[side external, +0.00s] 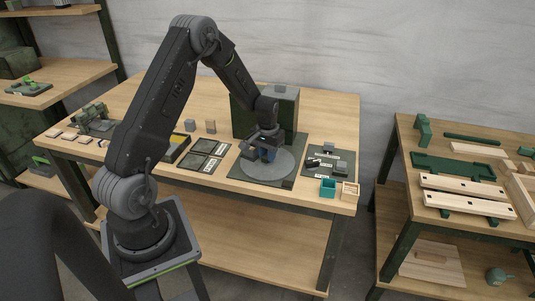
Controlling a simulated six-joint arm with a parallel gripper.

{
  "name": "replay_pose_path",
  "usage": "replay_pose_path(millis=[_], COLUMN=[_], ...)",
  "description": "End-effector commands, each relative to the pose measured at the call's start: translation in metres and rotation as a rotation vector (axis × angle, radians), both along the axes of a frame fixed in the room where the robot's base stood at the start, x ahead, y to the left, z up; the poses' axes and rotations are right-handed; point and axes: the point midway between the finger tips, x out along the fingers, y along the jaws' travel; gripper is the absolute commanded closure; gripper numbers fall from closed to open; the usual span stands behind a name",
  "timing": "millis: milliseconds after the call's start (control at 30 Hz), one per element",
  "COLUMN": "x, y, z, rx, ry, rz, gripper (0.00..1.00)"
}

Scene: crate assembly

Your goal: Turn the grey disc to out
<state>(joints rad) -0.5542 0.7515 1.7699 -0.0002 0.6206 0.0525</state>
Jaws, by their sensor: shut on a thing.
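The grey disc (284,167) lies flat on a dark base plate (247,178) in front of a dark green box on the wooden table. My gripper (266,157) is over the left part of the disc, pointing down. It is shut on a small blue part (268,154) that shows between its fingers, at the disc. I cannot tell how that part joins the disc, and I cannot read any marking for out.
The dark green box (283,109) stands behind the disc. Dark labelled panels (203,154) lie to its left. A dark board (321,165) with grey blocks is to its right, with a teal bin (328,188) and a wooden bin (350,192) at the front edge.

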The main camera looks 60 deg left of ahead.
Motion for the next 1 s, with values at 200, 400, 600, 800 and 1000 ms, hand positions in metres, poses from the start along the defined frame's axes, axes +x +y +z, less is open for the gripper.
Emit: replay_pose_path(millis=[200, 400, 600, 800, 1000], x=[0.0004, 0.0004, 0.0005, 0.0005, 0.0005], y=[0.0003, 0.0003, 0.0004, 0.0004, 0.0004], z=[0.0004, 0.0004, 0.0004, 0.0004, 0.0005], rx=[0.001, 0.001, 0.001, 0.001, 0.001], ry=[-0.002, -0.002, -0.002, -0.002, -0.002], rz=[0.102, 0.178, 0.231, 0.259, 0.267], gripper=[1.00, 1.00, 1.00, 1.00, 1.00])
